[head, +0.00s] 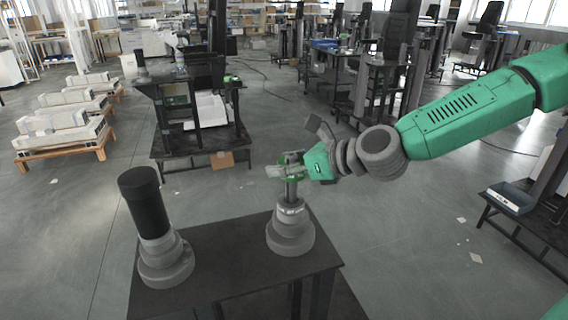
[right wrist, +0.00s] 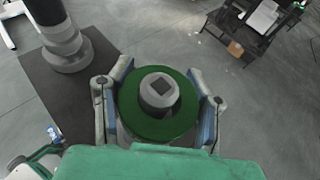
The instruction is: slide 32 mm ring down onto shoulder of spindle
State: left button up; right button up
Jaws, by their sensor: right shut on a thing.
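The green ring (right wrist: 187,104) is around the upper part of the grey spindle (right wrist: 158,90), whose square-marked top shows through the ring's hole in the right wrist view. My right gripper (right wrist: 159,106) is shut on the ring, one finger at each side. In the head view the right gripper (head: 290,170) is at the top of the spindle (head: 289,190), well above its wide stepped shoulder and base (head: 290,235). The spindle stands upright. The ring is largely hidden by the fingers in the head view.
The spindle stands on a dark table (head: 228,270). A second grey stepped base with a black cylinder (head: 146,205) stands to its left, with a clear gap between. Other workbenches (head: 200,140) and a low bench at the right (head: 530,215) are farther off.

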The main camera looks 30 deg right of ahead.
aim_at(284, 196)
jog(key=shift+a+f+b, duration=0.1)
jog(key=shift+f+b, duration=0.45)
jog(key=shift+f, duration=0.2)
jog(key=shift+f+b, duration=2.15)
jog(key=shift+f, duration=0.3)
jog(key=o, duration=1.4)
jog(key=shift+c, duration=0.2)
jog(key=v, duration=0.4)
jog(key=shift+r, duration=0.15)
jog(key=v, duration=0.3)
jog(key=shift+s, duration=0.15)
